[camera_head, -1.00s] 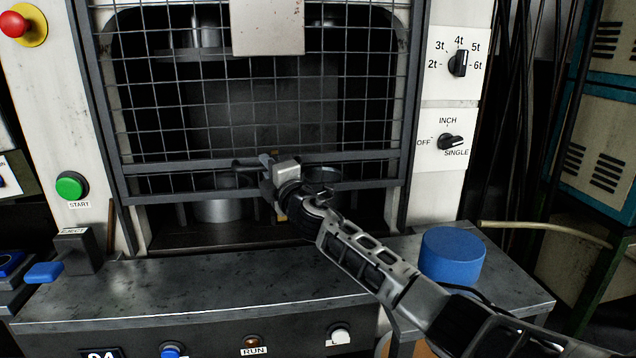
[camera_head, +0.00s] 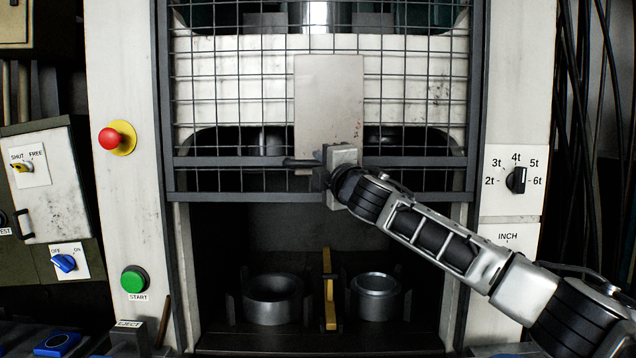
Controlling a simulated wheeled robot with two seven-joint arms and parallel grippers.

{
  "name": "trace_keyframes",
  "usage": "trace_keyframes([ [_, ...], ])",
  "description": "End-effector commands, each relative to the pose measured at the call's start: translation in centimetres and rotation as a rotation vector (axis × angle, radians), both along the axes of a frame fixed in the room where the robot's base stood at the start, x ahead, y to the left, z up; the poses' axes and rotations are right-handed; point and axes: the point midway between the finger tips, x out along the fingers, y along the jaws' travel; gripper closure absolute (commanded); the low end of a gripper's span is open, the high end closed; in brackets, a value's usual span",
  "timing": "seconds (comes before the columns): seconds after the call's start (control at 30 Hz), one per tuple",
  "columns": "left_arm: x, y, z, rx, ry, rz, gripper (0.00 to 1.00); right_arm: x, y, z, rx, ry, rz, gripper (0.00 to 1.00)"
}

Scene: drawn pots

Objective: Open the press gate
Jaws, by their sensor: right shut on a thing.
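The press gate (camera_head: 420,178) is a dark wire-mesh frame with a double bar along its bottom, in the upper middle of the head view. It is raised, and the press opening below it is uncovered. My right gripper (camera_head: 322,170) is shut at the middle of the gate's bottom bars, on a dark handle (camera_head: 298,162) that shows just left of the jaws. The fingers partly hide the handle. My left gripper is not in view.
Inside the opening stand two grey metal rings (camera_head: 272,298) (camera_head: 376,296) with a yellow upright piece (camera_head: 328,290) between them. A red button (camera_head: 115,138) and a green START button (camera_head: 134,279) are on the left post. A tonnage dial (camera_head: 516,180) is on the right post.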

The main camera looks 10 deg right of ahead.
Motion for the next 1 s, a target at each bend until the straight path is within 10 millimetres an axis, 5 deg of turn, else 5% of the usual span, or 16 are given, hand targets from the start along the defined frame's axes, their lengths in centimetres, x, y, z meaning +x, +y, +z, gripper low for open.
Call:
trace_keyframes([
  [0.5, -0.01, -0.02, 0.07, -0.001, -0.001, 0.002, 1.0, -0.3, -0.06, 0.97, 0.001, -0.001, -0.001, 1.0],
  [0.53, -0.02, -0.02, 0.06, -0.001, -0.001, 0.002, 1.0, -0.29, -0.06, 0.96, 0.001, -0.001, -0.001, 0.77],
  [0.6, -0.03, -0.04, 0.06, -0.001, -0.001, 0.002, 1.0, -0.28, -0.06, 0.96, 0.001, -0.001, -0.001, 0.64],
  [1.0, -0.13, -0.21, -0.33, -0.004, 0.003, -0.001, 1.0, -0.9, -0.21, 0.65, 0.001, -0.001, -0.001, 0.64],
])
